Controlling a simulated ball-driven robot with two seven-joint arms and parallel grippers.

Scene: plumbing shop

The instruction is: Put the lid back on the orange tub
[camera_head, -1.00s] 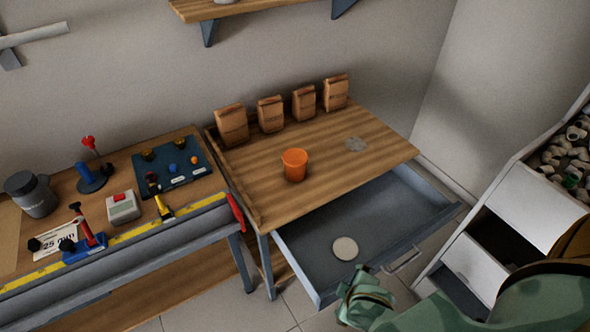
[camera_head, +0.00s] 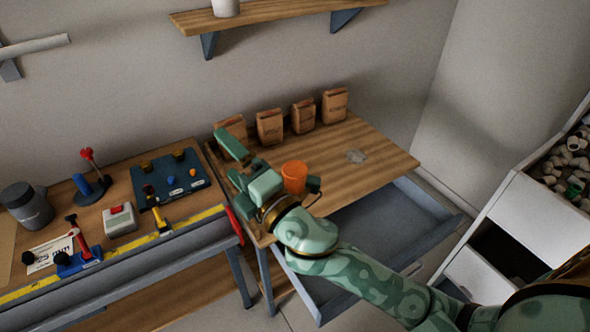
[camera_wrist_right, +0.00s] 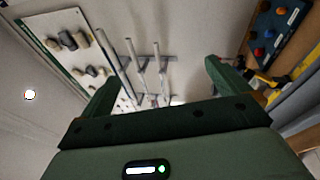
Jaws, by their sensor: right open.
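The orange tub (camera_head: 294,176) stands upright on the wooden table (camera_head: 385,160), and its rim shows no cover. A clear, flat, roundish piece (camera_head: 356,156) lies on the table to the right of the tub; I cannot tell what it is. The pale round disc seen earlier in the drawer does not show now; my right arm crosses that area. My right gripper (camera_head: 232,163) is open, beside the tub on its left, over the table's left end. Its fingers also show in the wrist view (camera_wrist_right: 163,85), with nothing between them. My left gripper is not in view.
The drawer (camera_head: 425,207) under the table is pulled out. Several brown paper bags (camera_head: 270,127) stand along the table's back. A workbench with a blue tool board (camera_head: 172,178) and a grey-white box (camera_head: 120,219) is at left. A white bin unit (camera_head: 535,210) stands at right.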

